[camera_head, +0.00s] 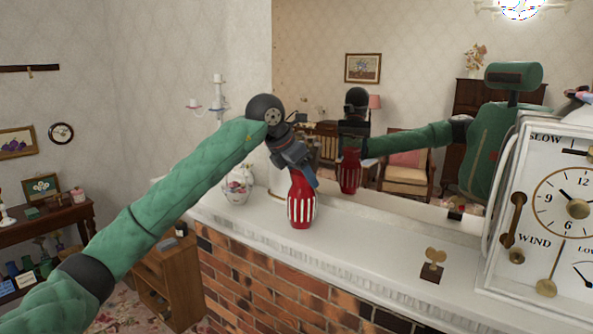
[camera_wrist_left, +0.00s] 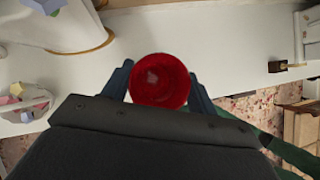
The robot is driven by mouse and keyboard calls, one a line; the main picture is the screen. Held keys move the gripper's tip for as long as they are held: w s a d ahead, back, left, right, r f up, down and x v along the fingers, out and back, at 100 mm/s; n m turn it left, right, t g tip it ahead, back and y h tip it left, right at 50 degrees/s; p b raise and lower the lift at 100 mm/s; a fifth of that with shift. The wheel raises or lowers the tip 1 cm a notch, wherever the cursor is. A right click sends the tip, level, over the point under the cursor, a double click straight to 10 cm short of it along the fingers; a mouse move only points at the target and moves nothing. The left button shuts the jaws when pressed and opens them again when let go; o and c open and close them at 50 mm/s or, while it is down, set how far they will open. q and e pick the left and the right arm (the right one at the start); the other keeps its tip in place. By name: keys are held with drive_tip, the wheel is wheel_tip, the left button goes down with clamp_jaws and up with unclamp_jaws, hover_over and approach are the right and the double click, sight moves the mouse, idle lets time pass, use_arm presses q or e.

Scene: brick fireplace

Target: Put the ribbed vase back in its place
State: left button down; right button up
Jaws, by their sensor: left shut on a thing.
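The ribbed vase (camera_head: 301,205) is red with white vertical ribs. It is upright at the mantel shelf (camera_head: 350,227), in front of the mirror; I cannot tell whether its base touches the shelf. My left gripper (camera_head: 303,177) reaches down from above and is shut on the vase's upper part. In the left wrist view the vase's round red mouth (camera_wrist_left: 160,81) shows between the two blue fingers (camera_wrist_left: 160,88). My right gripper is in neither view.
A white pot with colourful contents (camera_head: 236,190) stands left of the vase. A small brass key-like piece on a dark block (camera_head: 432,266) and a large white clock (camera_head: 545,215) stand to the right. The mirror (camera_head: 410,90) behind reflects my arm and the vase. Shelf between vase and block is clear.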

use_arm(q)
drive_tip(key=shift+a+f, duration=0.1)
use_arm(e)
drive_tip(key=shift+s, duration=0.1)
use_arm(q)
drive_tip(key=shift+f+b, duration=0.15)
drive_tip(key=shift+b, duration=0.15)
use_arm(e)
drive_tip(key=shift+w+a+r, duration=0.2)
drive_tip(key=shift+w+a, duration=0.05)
use_arm(q)
drive_tip(key=shift+c, duration=2.2)
unclamp_jaws()
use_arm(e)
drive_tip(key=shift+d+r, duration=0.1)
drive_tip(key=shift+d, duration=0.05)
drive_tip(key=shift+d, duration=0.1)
